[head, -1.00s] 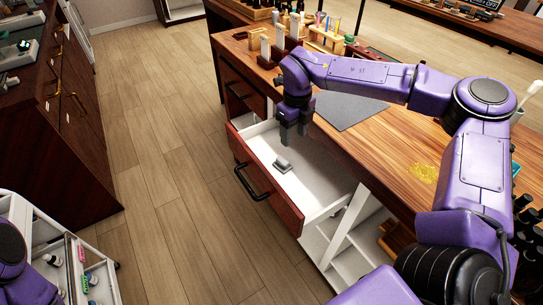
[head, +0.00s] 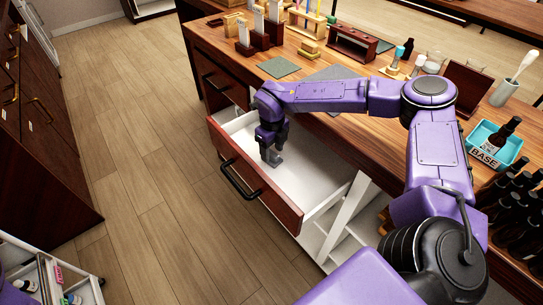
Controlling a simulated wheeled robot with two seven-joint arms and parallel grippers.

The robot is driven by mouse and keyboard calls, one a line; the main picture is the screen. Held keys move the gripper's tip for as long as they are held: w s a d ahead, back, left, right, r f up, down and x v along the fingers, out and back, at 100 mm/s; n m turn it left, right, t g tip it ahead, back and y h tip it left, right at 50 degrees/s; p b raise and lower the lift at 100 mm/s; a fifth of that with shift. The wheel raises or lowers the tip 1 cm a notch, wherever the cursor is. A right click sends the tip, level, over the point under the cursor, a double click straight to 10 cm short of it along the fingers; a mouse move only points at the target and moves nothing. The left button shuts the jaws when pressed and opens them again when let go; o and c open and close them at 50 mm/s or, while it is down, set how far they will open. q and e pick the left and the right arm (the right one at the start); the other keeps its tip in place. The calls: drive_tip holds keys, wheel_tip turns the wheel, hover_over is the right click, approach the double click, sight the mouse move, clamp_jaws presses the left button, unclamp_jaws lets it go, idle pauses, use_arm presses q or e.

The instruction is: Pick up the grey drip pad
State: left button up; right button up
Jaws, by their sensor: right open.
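The open drawer (head: 318,207) has a white inside and a dark wood front. A small grey block-like piece (head: 273,159), which looks like the grey drip pad, lies on its floor, mostly hidden by my right gripper (head: 272,150). That gripper points down into the drawer with its jaws open, right over or around the grey piece; I cannot tell if they touch it. A larger flat grey mat (head: 333,73) lies on the bench, partly behind my right arm. My left gripper is out of view.
A grey-green square (head: 278,67) lies on the wooden bench near several racks. A blue tray labelled BASE (head: 484,158) holds a dark bottle, with several dark bottles nearby. The drawer walls surround my right gripper.

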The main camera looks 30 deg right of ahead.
sight(272, 153)
drive_tip(key=shift+f, duration=0.7)
clamp_jaws()
drive_tip(key=shift+r, duration=0.1)
wheel_tip(272, 153, up, 10)
drive_tip(key=shift+b, duration=0.45)
